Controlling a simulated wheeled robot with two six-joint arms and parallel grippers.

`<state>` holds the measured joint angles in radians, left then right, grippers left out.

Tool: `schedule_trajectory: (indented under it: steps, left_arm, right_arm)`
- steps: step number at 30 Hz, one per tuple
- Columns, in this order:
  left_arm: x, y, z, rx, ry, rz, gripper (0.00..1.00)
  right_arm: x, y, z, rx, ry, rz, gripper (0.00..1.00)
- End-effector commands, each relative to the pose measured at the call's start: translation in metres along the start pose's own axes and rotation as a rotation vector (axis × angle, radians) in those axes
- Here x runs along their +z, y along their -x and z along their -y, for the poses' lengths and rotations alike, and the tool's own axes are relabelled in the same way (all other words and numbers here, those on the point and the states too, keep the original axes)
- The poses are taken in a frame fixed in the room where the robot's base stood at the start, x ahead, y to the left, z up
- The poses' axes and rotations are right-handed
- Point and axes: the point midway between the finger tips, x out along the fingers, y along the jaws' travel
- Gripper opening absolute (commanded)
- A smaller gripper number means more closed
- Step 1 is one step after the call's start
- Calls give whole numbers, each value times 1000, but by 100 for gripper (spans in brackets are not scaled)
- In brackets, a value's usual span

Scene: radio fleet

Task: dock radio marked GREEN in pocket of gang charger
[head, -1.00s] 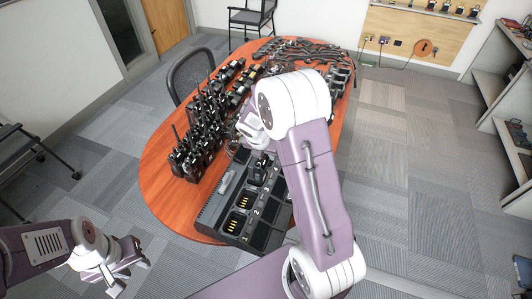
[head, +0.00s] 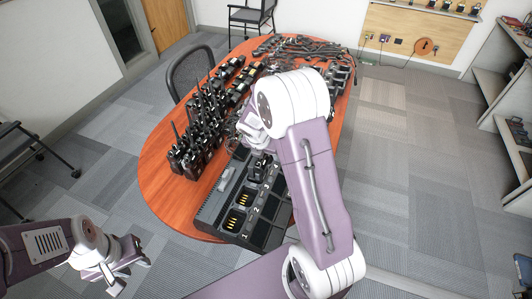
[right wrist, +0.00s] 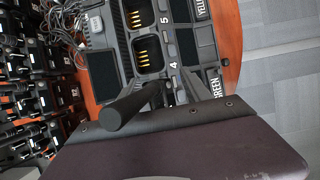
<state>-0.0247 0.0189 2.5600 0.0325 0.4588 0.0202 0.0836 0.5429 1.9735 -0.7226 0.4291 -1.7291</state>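The gang charger (head: 207,213) is a long dark unit on the near end of the table, with numbered pockets. In the right wrist view, the charger (right wrist: 172,55) has empty pockets with gold contacts and labels reading GREEN and YELLOW along one edge. My right gripper (head: 259,154) is over the charger, shut on a dark radio (head: 259,170). The radio's antenna (right wrist: 130,107) points toward the wrist camera. Its body is mostly hidden, so I cannot read its marking or tell whether it is seated. My left gripper (head: 130,268) is open and empty, away from the table.
Several upright radios (head: 198,135) crowd the table left of the charger. Tangled cables (right wrist: 75,25) lie beside the charger. More dark gear (head: 300,52) covers the table's far end. A chair (head: 190,72) stands at the left edge. Floor is clear to the right.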

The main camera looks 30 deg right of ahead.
Motion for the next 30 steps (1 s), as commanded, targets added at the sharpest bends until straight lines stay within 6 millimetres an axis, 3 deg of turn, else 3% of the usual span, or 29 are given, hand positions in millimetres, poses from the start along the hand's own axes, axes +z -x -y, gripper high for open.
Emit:
schedule_trajectory:
  steps: [5,12,16,30]
  left_arm:
    - [0,4,0,0,0,0,36]
    - [-2,19,0,0,0,0,36]
    - [-2,22,0,0,0,0,36]
    - [-2,22,0,0,0,0,36]
  right_arm:
    - [1,11,0,1,0,0,56]
    - [2,65,-1,2,0,3,56]
    - [1,84,-1,2,0,2,56]
    - [0,91,0,0,0,0,56]
